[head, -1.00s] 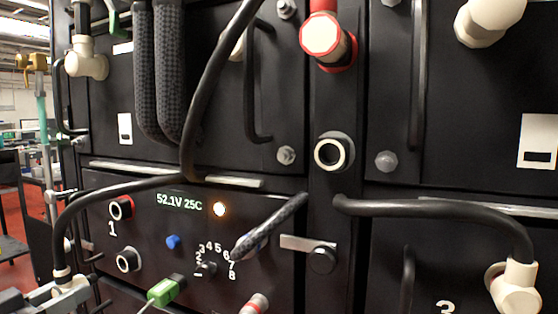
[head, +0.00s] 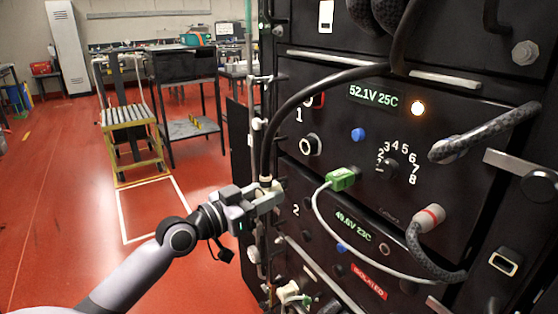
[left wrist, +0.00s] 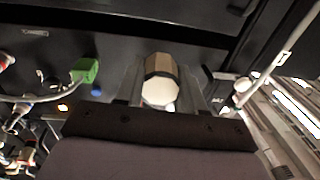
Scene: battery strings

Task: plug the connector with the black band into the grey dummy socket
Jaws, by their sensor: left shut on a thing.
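My left gripper (head: 262,197) is shut on a pale connector (head: 266,183) at the left edge of the black rack. A thick black cable rises from the connector and arches right. In the left wrist view the connector (left wrist: 160,92) sits between the fingers, with a dark band toward its far end. Whether it is seated in a socket is hidden. A pale-rimmed socket (head: 505,262) shows on the post at lower right; I cannot tell whether it is the grey dummy socket. My right gripper is not in view.
A cream-ringed socket (head: 311,145) sits on the module 1 panel. A green plug (head: 342,179) with a white lead and a red-banded connector (head: 429,217) with a braided cable stick out nearby. Open red floor (head: 60,220) lies left of the rack.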

